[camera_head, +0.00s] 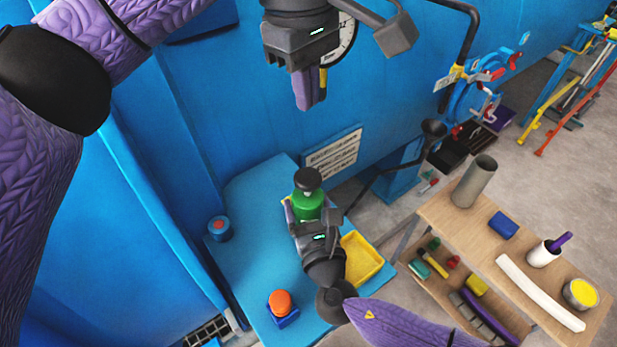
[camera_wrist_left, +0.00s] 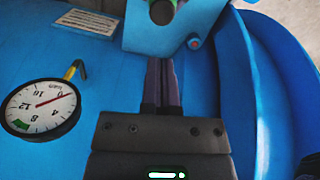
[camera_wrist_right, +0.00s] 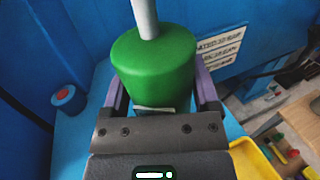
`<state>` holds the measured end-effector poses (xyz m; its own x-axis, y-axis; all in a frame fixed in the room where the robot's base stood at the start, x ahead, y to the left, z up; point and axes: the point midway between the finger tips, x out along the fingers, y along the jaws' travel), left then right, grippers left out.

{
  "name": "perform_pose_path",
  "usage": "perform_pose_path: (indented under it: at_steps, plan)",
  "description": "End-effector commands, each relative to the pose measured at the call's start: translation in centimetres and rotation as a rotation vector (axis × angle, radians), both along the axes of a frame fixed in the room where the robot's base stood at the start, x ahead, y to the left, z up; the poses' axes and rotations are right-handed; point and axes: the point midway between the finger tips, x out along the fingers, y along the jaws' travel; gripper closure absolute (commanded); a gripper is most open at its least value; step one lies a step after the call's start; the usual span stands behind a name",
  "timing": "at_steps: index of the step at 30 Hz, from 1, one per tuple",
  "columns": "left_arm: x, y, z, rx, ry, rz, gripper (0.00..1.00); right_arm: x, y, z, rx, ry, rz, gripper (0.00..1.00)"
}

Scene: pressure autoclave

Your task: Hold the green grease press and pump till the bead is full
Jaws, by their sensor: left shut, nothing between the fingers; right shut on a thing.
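The green grease press (camera_head: 308,205) stands upright over the blue bench, with a dark round knob (camera_head: 307,180) on top. In the right wrist view the green body (camera_wrist_right: 153,70) has a pale rod (camera_wrist_right: 145,18) rising from it. My right gripper (camera_head: 306,220) is shut around the body, one finger on each side. My left gripper (camera_head: 309,104) is shut and empty, well above the knob and apart from it. In the left wrist view its fingers (camera_wrist_left: 161,62) are together, and the press is partly cut off at the top edge. I cannot make out the bead.
A round pressure gauge (camera_wrist_left: 40,106) is on the blue wall beside my left gripper. The blue bench (camera_head: 245,260) carries an orange button (camera_head: 280,302), a red-topped button (camera_head: 219,228) and a yellow tray (camera_head: 362,258). A wooden shelf cart (camera_head: 480,245) with tools stands at the right.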

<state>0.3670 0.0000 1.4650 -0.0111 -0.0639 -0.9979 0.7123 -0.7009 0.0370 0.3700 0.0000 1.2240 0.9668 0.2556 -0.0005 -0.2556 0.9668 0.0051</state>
Motion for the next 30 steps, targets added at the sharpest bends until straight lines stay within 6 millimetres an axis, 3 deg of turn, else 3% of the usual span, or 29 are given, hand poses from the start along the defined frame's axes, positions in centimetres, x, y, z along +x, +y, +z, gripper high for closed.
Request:
perform_pose_path:
  at_steps: [4,14,17,30]
  plan:
    - [-0.1,-0.5,1.3,0.075,-0.024,-0.157,1.00,0.0,-0.1,-0.1,-0.003,0.000,-0.003,1.00]
    - [-0.1,-0.5,0.9,0.076,-0.023,-0.166,1.00,0.0,-0.1,-0.1,-0.002,0.000,-0.002,1.00]
    - [-0.1,-0.4,-0.4,0.075,-0.021,-0.166,1.00,0.0,-0.1,-0.1,-0.002,0.000,-0.002,1.00]
    - [-0.1,-0.3,-9.7,0.075,-0.019,-0.164,1.00,0.0,-0.1,-0.1,-0.002,0.000,-0.002,1.00]
